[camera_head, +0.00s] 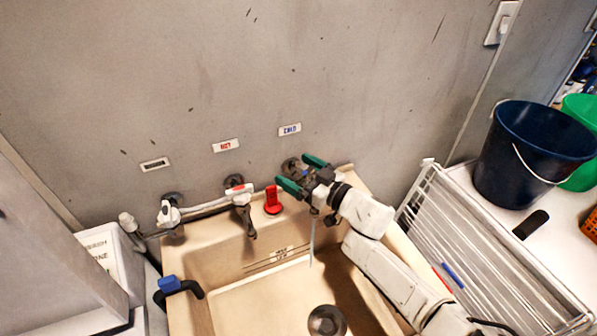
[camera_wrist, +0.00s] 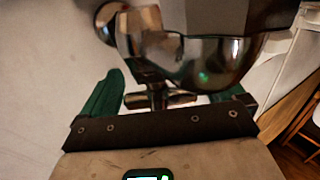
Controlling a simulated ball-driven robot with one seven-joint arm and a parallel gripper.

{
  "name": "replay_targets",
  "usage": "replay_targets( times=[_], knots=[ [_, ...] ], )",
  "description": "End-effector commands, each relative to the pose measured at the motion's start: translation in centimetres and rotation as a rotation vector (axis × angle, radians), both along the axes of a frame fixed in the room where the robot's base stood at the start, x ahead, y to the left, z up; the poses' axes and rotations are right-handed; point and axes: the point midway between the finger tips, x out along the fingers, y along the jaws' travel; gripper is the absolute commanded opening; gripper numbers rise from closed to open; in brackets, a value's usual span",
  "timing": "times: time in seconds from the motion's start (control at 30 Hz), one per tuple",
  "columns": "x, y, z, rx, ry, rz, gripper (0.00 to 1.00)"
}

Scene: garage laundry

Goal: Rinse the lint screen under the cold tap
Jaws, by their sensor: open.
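The cold tap (camera_head: 294,165) sticks out from the wall under the label with blue letters (camera_head: 290,129). My gripper (camera_head: 302,173) is open, with its green fingers on either side of the cold tap's handle. In the wrist view the metal cross handle (camera_wrist: 160,100) lies between the fingers, and I cannot tell whether they touch it. A thin pale line, which looks like a stream of water (camera_head: 312,243), hangs below the tap into the beige sink (camera_head: 215,318). I cannot make out a lint screen in either view.
The hot tap (camera_head: 240,196) and a red object (camera_head: 273,201) are left of my gripper. A dark drain (camera_head: 327,321) is in the sink floor. A white wire rack (camera_head: 480,255) and a dark blue bucket (camera_head: 525,155) stand at the right. A blue-ended black hose (camera_head: 180,288) hooks over the left rim.

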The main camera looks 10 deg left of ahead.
Motion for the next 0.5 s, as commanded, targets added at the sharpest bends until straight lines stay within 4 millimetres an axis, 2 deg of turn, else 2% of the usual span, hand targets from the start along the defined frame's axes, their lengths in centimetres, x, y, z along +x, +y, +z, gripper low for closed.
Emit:
replay_targets(
  times=[0.27,0.5],
  knots=[
    [-0.3,-1.0,0.1,0.001,0.000,-0.002,0.96],
    [-2.0,-4.0,0.1,0.002,0.000,-0.004,0.96]
  ],
)
